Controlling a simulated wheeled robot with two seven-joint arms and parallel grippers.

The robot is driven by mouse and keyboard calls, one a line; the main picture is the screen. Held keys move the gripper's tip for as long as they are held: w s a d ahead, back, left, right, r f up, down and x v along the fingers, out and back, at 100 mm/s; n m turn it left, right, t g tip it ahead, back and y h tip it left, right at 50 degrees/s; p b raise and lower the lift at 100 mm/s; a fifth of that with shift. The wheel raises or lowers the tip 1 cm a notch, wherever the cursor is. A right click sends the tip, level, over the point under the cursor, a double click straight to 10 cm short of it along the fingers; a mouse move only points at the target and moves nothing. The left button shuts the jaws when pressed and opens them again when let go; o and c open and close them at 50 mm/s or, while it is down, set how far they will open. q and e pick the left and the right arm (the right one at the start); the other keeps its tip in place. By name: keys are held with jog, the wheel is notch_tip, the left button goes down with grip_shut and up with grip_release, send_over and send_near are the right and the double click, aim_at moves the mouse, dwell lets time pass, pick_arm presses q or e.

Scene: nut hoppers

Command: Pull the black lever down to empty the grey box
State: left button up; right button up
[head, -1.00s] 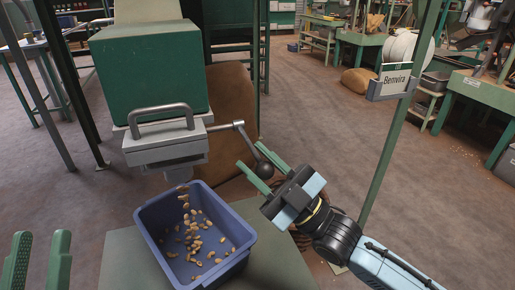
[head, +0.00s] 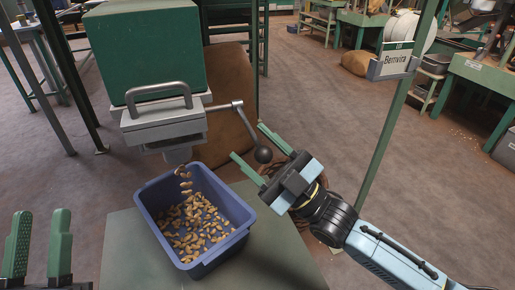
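The black lever (head: 250,131) ends in a round black knob (head: 263,155) and hangs down on the right side of the grey box (head: 163,127). The grey box is under a green hopper (head: 146,50) and has a grey handle on its front. Nuts (head: 186,181) fall from its spout into a blue bin (head: 225,246), where a pile of nuts lies. My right gripper (head: 252,151) is open, with its green fingers either side of the knob or close by it; contact cannot be told. My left gripper (head: 39,243) is open and empty at the lower left.
The bin stands on a grey-green table (head: 130,255). A brown sack (head: 228,90) is behind the lever. Open floor lies to the right.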

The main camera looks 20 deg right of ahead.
jog(key=shift+s+d+f, duration=0.15)
jog(key=shift+d, duration=0.05)
pick_arm(q)
notch_tip(320, 180, down, 6)
jog(key=w+g+y+p, duration=0.1)
jog(key=w+g+p, duration=0.1)
jog(key=g, duration=0.3)
jog(key=shift+w+a+y, duration=0.15)
jog(key=shift+y, duration=0.25)
pick_arm(e)
jog(key=v, duration=1.2)
jog(key=shift+s+d+f, duration=0.15)
jog(key=shift+s+f, duration=0.1)
jog(key=shift+s, duration=0.05)
